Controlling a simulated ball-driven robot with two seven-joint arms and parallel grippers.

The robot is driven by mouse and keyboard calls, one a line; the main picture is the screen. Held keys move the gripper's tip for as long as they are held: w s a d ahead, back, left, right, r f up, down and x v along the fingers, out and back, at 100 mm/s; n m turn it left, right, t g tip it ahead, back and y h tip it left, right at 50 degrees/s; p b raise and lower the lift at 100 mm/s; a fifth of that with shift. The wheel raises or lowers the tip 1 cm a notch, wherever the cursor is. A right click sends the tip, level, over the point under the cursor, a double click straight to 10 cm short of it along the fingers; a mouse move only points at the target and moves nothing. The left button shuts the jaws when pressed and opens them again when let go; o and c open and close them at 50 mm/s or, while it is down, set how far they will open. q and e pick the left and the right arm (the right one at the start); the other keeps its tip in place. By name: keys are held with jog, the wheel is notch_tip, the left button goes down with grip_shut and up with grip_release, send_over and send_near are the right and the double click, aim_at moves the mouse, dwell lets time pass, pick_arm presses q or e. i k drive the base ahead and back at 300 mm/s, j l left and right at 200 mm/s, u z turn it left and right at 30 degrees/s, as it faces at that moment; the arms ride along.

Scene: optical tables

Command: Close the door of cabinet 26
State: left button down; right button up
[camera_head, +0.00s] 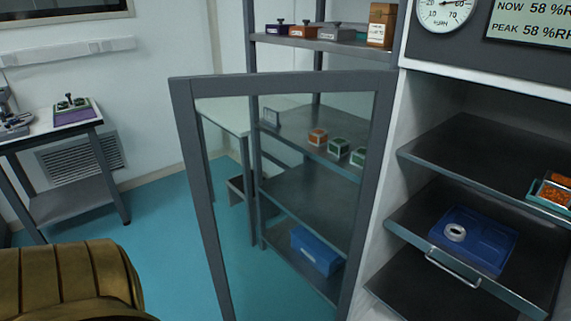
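A glass door (281,79) with a grey frame stands wide open in the middle of the view. Its right side is by the left edge of a white cabinet (395,155), and its free side reaches out to the left. The lower end of the door is cut off by the picture's edge. The cabinet's open front shows dark shelves (470,150). No number 26 can be read on it. Neither of my grippers is in view.
Behind the glass stands a shelf rack (310,190) with small boxes and a blue box (317,251). A blue tray (474,239) with a white ring lies on a cabinet shelf with a handle (452,268). A side table (68,205) stands left. Blue-green floor (175,235) is clear left of the door.

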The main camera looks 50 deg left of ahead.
aim_at(183, 90)
jog(key=k+j+z, duration=0.15)
jog(key=j, duration=0.35)
jog(key=k+j+z, duration=0.15)
jog(key=j, duration=0.3)
jog(key=k+j+z, duration=0.1)
jog(key=k+j, duration=0.15)
jog(key=j, duration=0.2)
jog(key=k+j+z, duration=0.15)
jog(key=j, duration=0.3)
jog(key=k+j+z, duration=0.15)
jog(key=k+j, duration=0.15)
jog(key=j+z, duration=0.2)
jog(key=j, duration=0.35)
jog(key=j+z, duration=0.2)
jog(key=j, duration=0.4)
jog(key=k+j+z, duration=0.2)
jog(key=j, duration=0.35)
jog(key=i+j+z, duration=0.1)
jog(key=j, duration=0.25)
jog(key=i+j+z, duration=0.1)
jog(key=j, duration=0.3)
jog(key=i+j+z, duration=0.1)
jog(key=j, duration=0.3)
jog(key=k, duration=0.2)
